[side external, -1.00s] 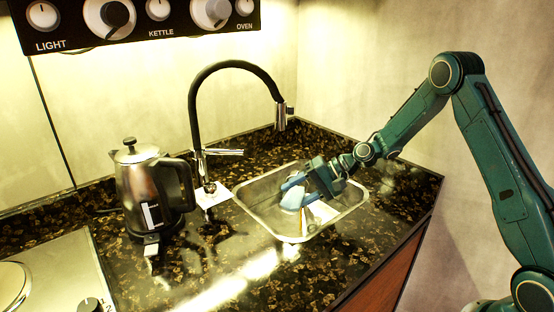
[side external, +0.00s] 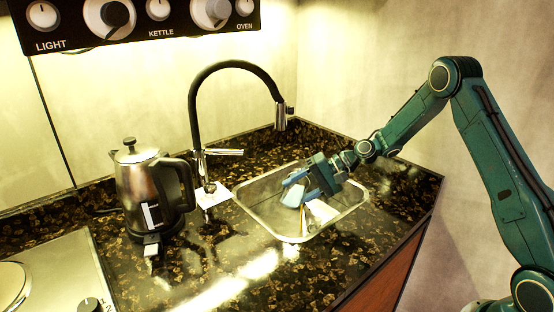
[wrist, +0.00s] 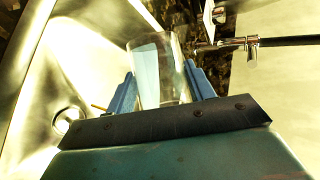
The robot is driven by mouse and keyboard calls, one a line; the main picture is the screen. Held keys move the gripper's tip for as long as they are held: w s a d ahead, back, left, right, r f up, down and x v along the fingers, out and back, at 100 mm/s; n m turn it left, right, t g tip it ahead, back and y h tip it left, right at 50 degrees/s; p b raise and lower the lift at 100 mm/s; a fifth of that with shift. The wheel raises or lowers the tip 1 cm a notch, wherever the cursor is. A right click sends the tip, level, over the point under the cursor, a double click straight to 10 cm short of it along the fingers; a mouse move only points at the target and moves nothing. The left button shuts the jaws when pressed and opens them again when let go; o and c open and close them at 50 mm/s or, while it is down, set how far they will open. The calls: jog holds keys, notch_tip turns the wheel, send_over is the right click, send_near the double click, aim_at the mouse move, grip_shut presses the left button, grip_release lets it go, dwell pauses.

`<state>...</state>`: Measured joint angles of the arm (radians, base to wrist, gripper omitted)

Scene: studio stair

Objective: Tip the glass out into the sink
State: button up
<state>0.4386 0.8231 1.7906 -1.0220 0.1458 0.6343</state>
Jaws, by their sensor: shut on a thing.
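My gripper (side external: 306,186) is over the sink, its blue fingers shut on a clear glass. In the wrist view the glass (wrist: 160,70) sits between the two blue fingers of my gripper (wrist: 160,88). In the side view the glass (side external: 293,196) is small and pale, looks tilted, and is partly covered by the fingers. Whether anything is in it or running out cannot be told. The metal sink (side external: 262,215) is below the glass; its round drain (wrist: 67,119) shows at the left of the wrist view.
A black curved tap (side external: 192,110) stands behind the sink, with its spout end near the back right of the basin. A pale item (side external: 321,211) shows in the sink. A metal kettle (side external: 140,195) stands left, beside a hob (side external: 55,275). The front counter is clear.

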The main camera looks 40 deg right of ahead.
jog(key=shift+w+d+r+m+y+b, duration=0.15)
jog(key=shift+d+r+m+y+b, duration=0.05)
jog(key=shift+r+m+y+b, duration=0.25)
dwell(0.9)
jog(key=shift+s+a+f+n+h, duration=0.35)
jog(key=shift+a+f+n+h, duration=0.2)
jog(key=shift+f+n+h, duration=0.2)
jog(key=shift+s+a+f, duration=0.1)
jog(key=shift+a, duration=0.1)
